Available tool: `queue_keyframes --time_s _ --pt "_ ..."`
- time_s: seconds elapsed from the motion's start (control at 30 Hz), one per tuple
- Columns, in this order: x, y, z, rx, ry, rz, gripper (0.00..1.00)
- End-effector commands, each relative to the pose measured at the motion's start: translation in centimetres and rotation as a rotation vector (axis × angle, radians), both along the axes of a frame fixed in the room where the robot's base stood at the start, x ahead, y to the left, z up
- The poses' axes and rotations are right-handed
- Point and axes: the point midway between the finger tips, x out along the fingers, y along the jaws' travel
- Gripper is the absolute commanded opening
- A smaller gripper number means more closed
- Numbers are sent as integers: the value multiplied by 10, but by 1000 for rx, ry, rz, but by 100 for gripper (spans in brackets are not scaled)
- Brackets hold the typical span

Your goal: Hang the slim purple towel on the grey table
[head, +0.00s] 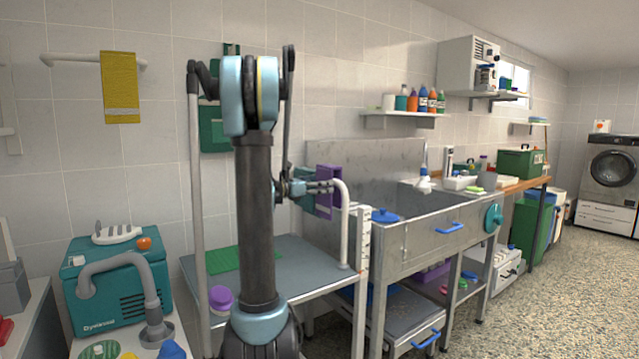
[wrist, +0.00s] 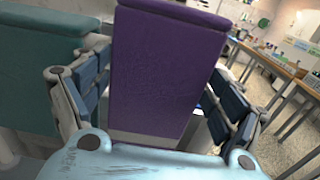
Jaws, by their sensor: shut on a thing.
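The slim purple towel (head: 327,203) is folded flat and upright, right of my arm in the head view. It fills the middle of the wrist view (wrist: 165,70), with a pale band near its bottom. My gripper (head: 322,187) is shut on it, and the wrist view shows a finger on each side (wrist: 155,100). The grey table (head: 290,262) stands below, with a pale curved rail (head: 345,225) rising at its right end. The towel is beside the rail's top; I cannot tell whether it rests on the rail. A teal towel (wrist: 40,75) is close on the left.
A green mat (head: 240,258) and a purple-lidded jar (head: 220,300) are near my arm. A metal sink (head: 430,243) stands right of the table. A yellow towel (head: 120,87) hangs on a wall rail. A teal machine (head: 118,290) stands at left. The floor at right is clear.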

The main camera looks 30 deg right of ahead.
Motion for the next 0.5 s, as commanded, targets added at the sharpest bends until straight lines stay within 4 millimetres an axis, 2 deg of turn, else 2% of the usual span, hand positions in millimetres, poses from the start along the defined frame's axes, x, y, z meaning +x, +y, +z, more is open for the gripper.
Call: queue_keyframes --time_s 0.5 --pt "0 0 -28 0 0 0 62"
